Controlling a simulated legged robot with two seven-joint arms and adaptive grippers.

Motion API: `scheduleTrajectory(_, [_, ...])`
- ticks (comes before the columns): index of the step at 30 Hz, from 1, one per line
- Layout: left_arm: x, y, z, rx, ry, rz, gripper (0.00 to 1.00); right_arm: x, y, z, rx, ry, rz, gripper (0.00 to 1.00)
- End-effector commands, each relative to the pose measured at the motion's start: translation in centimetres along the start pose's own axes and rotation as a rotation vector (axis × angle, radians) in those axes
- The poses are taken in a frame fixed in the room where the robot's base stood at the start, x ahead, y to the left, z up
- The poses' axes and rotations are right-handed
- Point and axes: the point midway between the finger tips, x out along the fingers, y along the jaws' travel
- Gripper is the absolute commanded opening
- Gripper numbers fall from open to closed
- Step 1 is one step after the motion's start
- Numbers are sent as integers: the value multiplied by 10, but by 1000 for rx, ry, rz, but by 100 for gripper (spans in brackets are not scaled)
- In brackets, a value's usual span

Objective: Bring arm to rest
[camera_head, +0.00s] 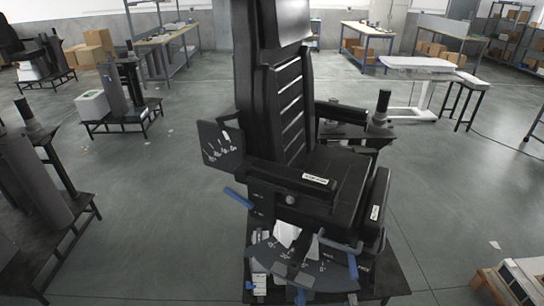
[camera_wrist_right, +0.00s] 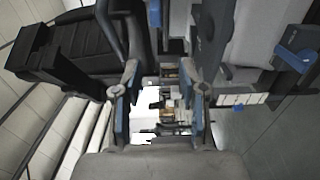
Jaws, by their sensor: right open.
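My right gripper (camera_wrist_right: 160,95) shows in the right wrist view, with two grey, blue-edged fingers spread apart. The gap between them is empty. A black padded seat unit (camera_wrist_right: 75,45) is beyond the fingers at the upper left of that view. I cannot make out the right gripper clearly in the head view. The same kind of black seat unit (camera_head: 292,90) stands upright in the middle of the head view, with a tall slatted back and armrests. My left gripper is not in view.
A blue lever (camera_head: 238,197) sticks out at the seat's left. Dark column stands (camera_head: 40,180) are at the left. A white-topped table (camera_head: 418,65) and shelves are at the back right. A box (camera_head: 515,283) is at the lower right. Grey floor (camera_head: 455,190) is clear right of the seat.

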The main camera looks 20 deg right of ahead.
Motion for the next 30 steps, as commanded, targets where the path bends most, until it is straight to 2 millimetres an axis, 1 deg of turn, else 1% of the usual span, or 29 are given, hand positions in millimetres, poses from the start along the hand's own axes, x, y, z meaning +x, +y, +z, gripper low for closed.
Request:
scheduleTrajectory(2, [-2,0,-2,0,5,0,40,-1,-7,3,21,-16,-24,42])
scheduleTrajectory(4, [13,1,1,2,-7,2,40,-5,-25,9,72,-58,-83,42])
scheduleTrajectory(5, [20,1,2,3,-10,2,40,-8,-37,13,106,-86,-122,42])
scheduleTrajectory(8, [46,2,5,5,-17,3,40,-31,-96,23,259,-210,-306,42])
scheduleTrajectory(9, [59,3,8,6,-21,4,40,-46,-124,24,331,-269,-395,42])
scheduleTrajectory(11, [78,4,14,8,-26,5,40,-74,-166,21,438,-359,-534,42])
scheduleTrajectory(12, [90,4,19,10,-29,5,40,-96,-192,16,507,-415,-626,42])
scheduleTrajectory(14, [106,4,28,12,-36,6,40,-130,-226,3,604,-495,-759,42])
scheduleTrajectory(15, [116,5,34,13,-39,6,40,-154,-246,-8,663,-545,-844,42])
scheduleTrajectory(17, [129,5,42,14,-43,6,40,-188,-270,-26,744,-609,-961,42])
scheduleTrajectory(18, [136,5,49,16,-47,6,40,-208,-282,-38,791,-646,-1029,42])
scheduleTrajectory(21, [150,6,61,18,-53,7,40,-249,-301,-65,885,-717,-1165,42])
scheduleTrajectory(24, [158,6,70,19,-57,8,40,-274,-310,-83,942,-759,-1247,42])
scheduleTrajectory(27, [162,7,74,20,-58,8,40,-285,-314,-91,966,-777,-1283,42])
scheduleTrajectory(30, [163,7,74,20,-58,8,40,-287,-315,-92,970,-780,-1290,42])
